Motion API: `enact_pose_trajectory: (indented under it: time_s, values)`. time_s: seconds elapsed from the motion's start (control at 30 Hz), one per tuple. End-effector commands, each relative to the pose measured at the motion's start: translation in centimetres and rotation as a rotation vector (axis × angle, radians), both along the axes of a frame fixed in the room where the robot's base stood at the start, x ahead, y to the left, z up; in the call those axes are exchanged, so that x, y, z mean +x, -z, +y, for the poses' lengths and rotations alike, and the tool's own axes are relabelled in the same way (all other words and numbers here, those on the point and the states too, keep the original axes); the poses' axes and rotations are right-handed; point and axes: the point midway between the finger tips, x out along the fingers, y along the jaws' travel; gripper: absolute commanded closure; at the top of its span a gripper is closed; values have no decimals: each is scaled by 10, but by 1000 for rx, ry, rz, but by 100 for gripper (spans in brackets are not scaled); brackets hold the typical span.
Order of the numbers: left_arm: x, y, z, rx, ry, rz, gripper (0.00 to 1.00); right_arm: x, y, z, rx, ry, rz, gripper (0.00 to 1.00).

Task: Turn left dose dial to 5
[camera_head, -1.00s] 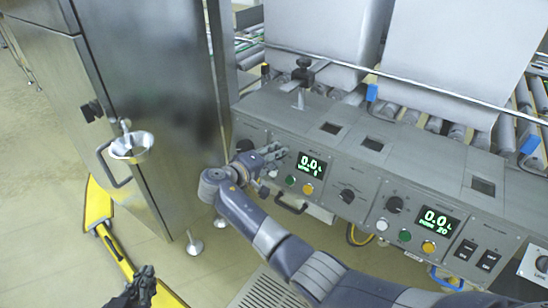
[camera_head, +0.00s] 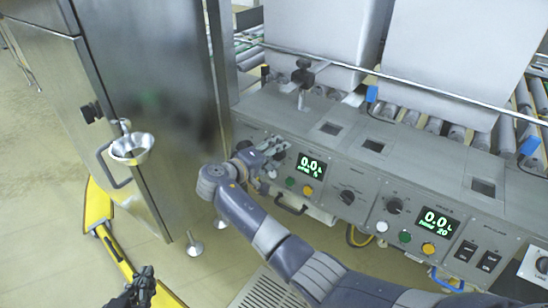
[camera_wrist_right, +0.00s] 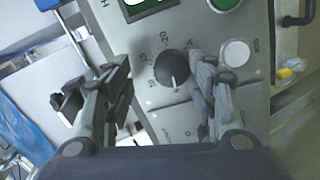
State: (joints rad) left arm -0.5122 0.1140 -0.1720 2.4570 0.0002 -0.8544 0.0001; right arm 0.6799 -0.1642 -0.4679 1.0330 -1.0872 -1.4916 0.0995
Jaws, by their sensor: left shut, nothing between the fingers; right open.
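The left dose dial (camera_wrist_right: 172,68) is a dark round knob with a pale mark and a printed number scale. In the right wrist view it sits between the open fingers of my right gripper (camera_wrist_right: 167,88); contact is unclear. In the head view my right gripper (camera_head: 272,148) is at the left panel and hides this dial. The left display (camera_head: 311,166) shows 0.0 in green; the smaller line below is too blurred to read surely. My left gripper (camera_head: 147,273) is shut and empty above the floor at the lower left.
A white button (camera_wrist_right: 236,53) is close beside the right gripper's finger. Green (camera_head: 290,183) and orange (camera_head: 307,190) buttons are below the display. The second dial (camera_head: 395,205) and its display (camera_head: 436,219) are to the right. A steel cabinet (camera_head: 160,100) stands left.

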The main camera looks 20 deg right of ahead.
Motion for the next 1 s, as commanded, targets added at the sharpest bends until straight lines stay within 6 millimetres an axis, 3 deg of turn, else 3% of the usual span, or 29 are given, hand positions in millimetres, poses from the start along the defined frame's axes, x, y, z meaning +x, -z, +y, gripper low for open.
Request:
enact_pose_trajectory:
  time_s: [0.2, 0.37, 0.6, 1.0]
  values:
    - [0, 0, 0, 0, 0, 1, 100, 2, -52, 1, -3, 0, -17, 48]
    - [0, -1, 0, 0, 1, 1, 100, 1, -77, 1, -3, -2, -14, 48]
    - [0, 0, 0, 0, 1, 1, 100, 0, -86, 0, -3, 0, -3, 48]
    - [0, 0, 0, 0, 1, 1, 100, -1, -82, -1, 3, 0, 1, 48]
